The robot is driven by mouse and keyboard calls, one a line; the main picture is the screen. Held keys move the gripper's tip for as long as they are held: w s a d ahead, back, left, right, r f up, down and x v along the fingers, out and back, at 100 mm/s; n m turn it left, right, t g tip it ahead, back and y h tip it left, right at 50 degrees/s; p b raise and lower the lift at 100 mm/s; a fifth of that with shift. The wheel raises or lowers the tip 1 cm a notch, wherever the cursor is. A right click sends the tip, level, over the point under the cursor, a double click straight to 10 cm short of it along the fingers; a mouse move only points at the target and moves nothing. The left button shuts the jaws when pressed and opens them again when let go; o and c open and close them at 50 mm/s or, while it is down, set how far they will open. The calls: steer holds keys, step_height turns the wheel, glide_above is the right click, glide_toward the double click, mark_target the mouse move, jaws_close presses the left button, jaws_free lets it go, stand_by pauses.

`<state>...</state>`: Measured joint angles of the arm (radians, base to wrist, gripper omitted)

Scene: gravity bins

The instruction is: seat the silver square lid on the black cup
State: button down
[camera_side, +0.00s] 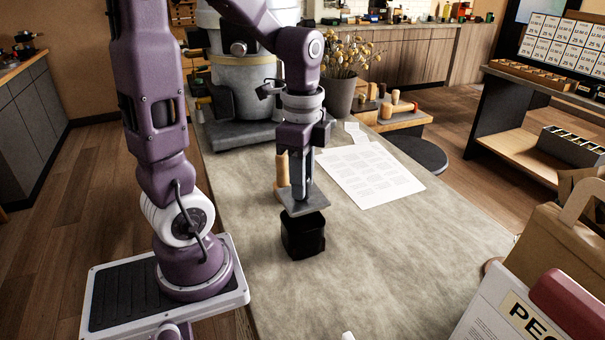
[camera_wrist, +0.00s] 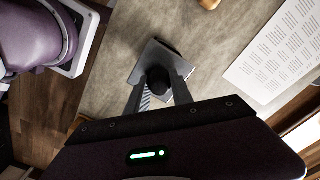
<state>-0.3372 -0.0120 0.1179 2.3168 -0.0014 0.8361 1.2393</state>
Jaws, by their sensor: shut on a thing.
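The silver square lid (camera_side: 297,207) is a flat grey plate held roughly level above the black cup (camera_side: 303,238). The cup stands upright on the table. My gripper (camera_side: 302,190) points down and is shut on the lid from above. In the wrist view, the lid (camera_wrist: 146,64) shows with a dark round knob (camera_wrist: 158,82) between the fingers of my gripper (camera_wrist: 159,80). A small dark patch beside the lid's far edge there may be the cup.
A light wooden cylinder (camera_side: 282,172) stands behind the lid on the table. Printed sheets (camera_side: 370,172) lie to the right. A large grey machine (camera_side: 243,90) and a plant pot (camera_side: 339,97) stand at the back. The table (camera_side: 400,240) is clear right of the cup.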

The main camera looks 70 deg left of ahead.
stand_by(0.5)
steer(key=shift+f, duration=1.7)
steer(key=shift+f, duration=0.8)
steer(key=c, duration=1)
jaws_free()
steer(key=shift+c, duration=0.2)
steer(key=shift+r, duration=0.1)
step_height(320, 180, up, 7)
steer(key=shift+f, duration=0.1)
